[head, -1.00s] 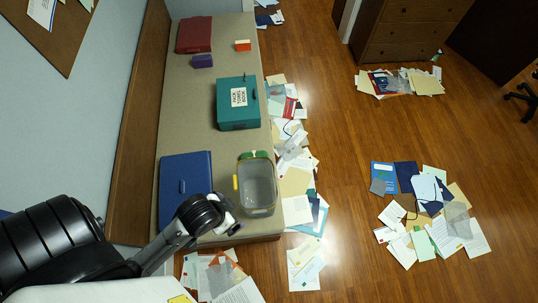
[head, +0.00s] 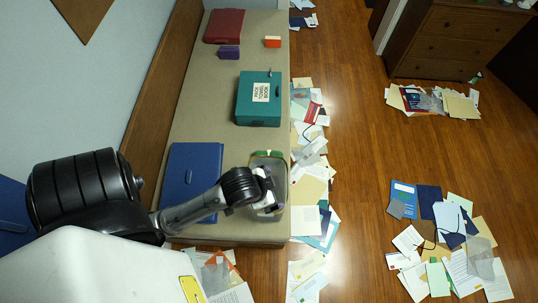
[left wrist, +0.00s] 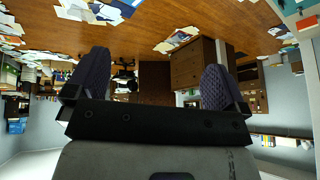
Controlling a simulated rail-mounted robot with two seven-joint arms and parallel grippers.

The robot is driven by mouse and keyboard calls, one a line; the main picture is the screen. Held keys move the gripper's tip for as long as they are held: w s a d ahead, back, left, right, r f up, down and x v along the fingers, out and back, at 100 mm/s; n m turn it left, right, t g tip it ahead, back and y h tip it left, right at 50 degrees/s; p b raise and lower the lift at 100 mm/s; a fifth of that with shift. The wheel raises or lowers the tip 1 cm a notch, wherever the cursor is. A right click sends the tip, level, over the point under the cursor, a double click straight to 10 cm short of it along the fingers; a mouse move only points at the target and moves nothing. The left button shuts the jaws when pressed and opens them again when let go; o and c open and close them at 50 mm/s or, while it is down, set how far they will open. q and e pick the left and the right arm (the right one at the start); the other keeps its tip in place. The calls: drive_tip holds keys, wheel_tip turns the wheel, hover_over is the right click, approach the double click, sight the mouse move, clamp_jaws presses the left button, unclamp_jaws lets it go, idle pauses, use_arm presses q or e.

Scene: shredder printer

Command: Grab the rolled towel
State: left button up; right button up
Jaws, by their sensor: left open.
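I cannot clearly make out a rolled towel in either view. A clear bin (head: 281,206) with a yellowish rim stands at the near right end of the bench. A small green item (head: 264,154) shows at its far edge; I cannot tell what it is. My left gripper (head: 264,188) is over the bin in the head view and hides much of its inside. In the left wrist view my left gripper (left wrist: 156,80) has its two dark textured fingers wide apart, with nothing between them. My right gripper is not in view.
The bench (head: 222,100) also bears a blue binder (head: 190,170), a teal box (head: 259,98), a red binder (head: 224,26), a purple block (head: 229,52) and an orange block (head: 272,42). Papers (head: 312,190) litter the floor beside it. A wooden dresser (head: 455,40) stands at the upper right.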

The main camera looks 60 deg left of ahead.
use_arm(q)
drive_tip(key=w+a+f+m+t+y+b, duration=0.1)
drive_tip(key=w+a+f+b, duration=0.4)
drive_tip(key=w+f+b, duration=0.55)
drive_tip(key=w+a+f+y+b, duration=0.2)
drive_tip(key=w+a+f+b, duration=0.4)
drive_tip(key=b, duration=0.7)
drive_tip(key=w+a+f+m+t+y+b, duration=0.1)
drive_tip(key=w+a+f+b, duration=0.45)
drive_tip(key=f+b, duration=0.55)
drive_tip(key=m+g+h+b, duration=0.2)
drive_tip(key=g+h+b, duration=0.2)
drive_tip(key=g+b, duration=0.35)
hover_over(270, 153)
drive_tip(key=f, duration=1.6)
drive_tip(key=shift+s+d+f, duration=0.2)
drive_tip(key=shift+d+f, duration=0.05)
drive_tip(key=shift+f, duration=0.45)
wheel_tip(270, 153, down, 8)
drive_tip(key=b, duration=0.3)
drive_tip(key=shift+r, duration=0.15)
drive_tip(key=shift+f+b, duration=0.75)
drive_tip(key=shift+b, duration=0.1)
wheel_tip(270, 153, down, 4)
drive_tip(key=b, duration=0.2)
drive_tip(key=shift+r+b, duration=0.2)
drive_tip(key=shift+b, duration=0.2)
